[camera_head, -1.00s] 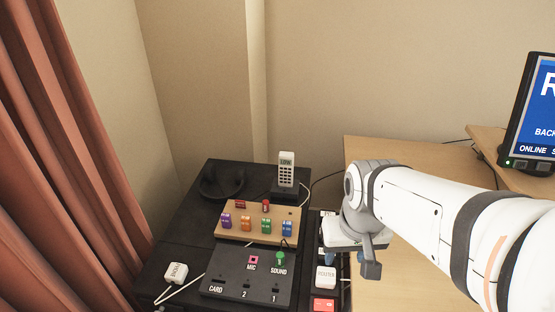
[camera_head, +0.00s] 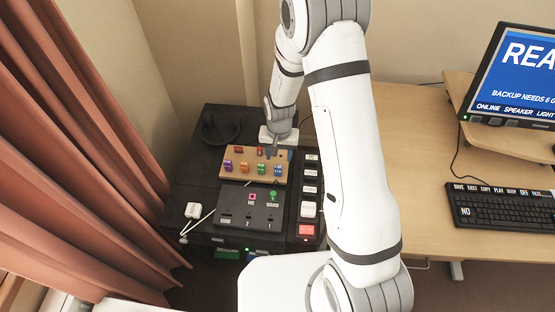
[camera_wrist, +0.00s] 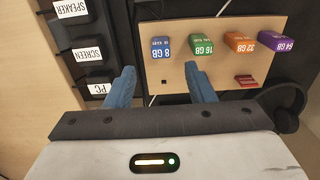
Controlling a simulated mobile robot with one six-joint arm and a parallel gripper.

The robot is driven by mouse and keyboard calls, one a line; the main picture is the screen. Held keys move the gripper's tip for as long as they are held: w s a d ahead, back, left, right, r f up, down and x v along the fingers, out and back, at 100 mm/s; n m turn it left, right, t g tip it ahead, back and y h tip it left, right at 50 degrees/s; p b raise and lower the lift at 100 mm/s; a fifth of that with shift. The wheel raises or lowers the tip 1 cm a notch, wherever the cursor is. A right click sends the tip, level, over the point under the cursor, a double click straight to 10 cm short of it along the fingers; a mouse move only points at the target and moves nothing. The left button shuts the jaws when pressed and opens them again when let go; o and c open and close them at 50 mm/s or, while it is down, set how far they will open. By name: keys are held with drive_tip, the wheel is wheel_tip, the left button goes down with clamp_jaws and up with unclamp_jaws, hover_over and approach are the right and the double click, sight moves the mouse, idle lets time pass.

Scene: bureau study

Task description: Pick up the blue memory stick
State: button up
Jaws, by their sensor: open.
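The blue memory stick (camera_head: 278,169) stands at the right end of a row of sticks on the wooden board (camera_head: 250,159). In the wrist view the blue stick (camera_wrist: 160,47) reads 8 GB and lies ahead of the gap between my fingers. My gripper (camera_wrist: 160,70) is open and empty, with its two blue fingertips over the board, one to each side of the stick's line. In the head view my gripper (camera_head: 271,150) hangs over the back right of the board, partly hidden by its own wrist.
Beside the blue stick stand the green (camera_wrist: 201,46), orange (camera_wrist: 241,42) and purple (camera_wrist: 275,48) sticks. A red item (camera_wrist: 246,81) is on the board. Labelled dark switches (camera_wrist: 86,34) are at left. A black socket panel (camera_head: 233,205) lies in front of the board.

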sight(278, 166)
drive_tip(key=shift+a+f, duration=0.2)
drive_tip(key=shift+f, duration=0.4)
drive_tip(key=shift+s+d+f+p, duration=0.1)
drive_tip(key=shift+f+p, duration=0.4)
drive_tip(key=shift+f, duration=1.4)
drive_tip(key=shift+d+f+p, duration=0.1)
drive_tip(key=shift+f+p, duration=0.4)
drive_tip(key=shift+f, duration=1.35)
drive_tip(key=c, duration=1)
drive_tip(key=shift+r, duration=0.1)
